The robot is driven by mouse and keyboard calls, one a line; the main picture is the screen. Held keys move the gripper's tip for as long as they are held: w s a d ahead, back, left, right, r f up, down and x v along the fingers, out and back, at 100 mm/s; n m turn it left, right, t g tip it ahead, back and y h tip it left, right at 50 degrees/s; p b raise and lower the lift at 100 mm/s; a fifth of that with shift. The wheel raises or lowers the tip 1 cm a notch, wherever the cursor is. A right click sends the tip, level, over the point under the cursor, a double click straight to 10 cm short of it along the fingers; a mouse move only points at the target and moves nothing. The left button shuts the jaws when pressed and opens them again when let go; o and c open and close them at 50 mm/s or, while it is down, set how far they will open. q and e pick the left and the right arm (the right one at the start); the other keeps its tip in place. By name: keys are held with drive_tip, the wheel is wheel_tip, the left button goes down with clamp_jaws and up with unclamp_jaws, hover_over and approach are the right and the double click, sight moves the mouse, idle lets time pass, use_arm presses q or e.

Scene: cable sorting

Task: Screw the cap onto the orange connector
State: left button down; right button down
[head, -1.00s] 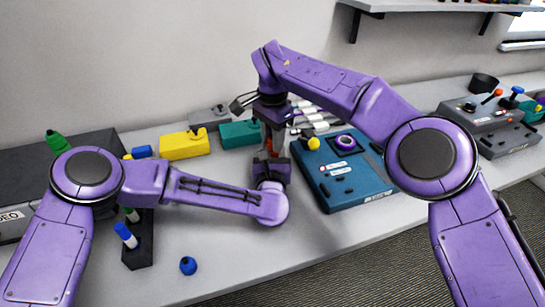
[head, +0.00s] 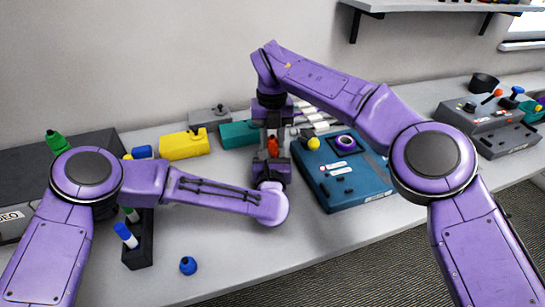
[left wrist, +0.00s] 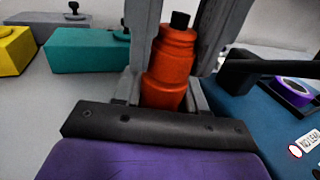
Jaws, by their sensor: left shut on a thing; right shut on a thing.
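The orange connector (left wrist: 165,82) stands upright in the left wrist view, its lower end between the fingers of my left gripper (head: 271,160). My left gripper is shut on it from below. The orange cap (left wrist: 177,38), with a black tip (left wrist: 180,20), appears in line on top of the connector. The grey fingers of my right gripper (head: 272,137) come down on both sides of it, shut on it. I see no clear gap between cap and connector, and cannot tell how tightly they sit. In the head view only a small orange patch shows between the grippers.
A blue panel box (head: 360,190) with a purple ring (head: 345,142) stands close on the right. Yellow (head: 182,147) and teal (head: 238,136) blocks stand behind to the left. A blue knob-like piece (head: 188,266) lies near the front edge. The table in front is mostly clear.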

use_arm(q)
drive_tip(key=shift+d, duration=0.1)
use_arm(e)
drive_tip(key=m, duration=0.9)
drive_tip(key=shift+m, duration=0.3)
drive_tip(key=m, duration=0.2)
drive_tip(key=shift+m, duration=0.4)
drive_tip(key=m, duration=0.5)
drive_tip(key=shift+d, duration=0.1)
drive_tip(key=c, duration=0.7)
unclamp_jaws()
wheel_tip(320, 180, up, 8)
drive_tip(key=shift+f, duration=0.25)
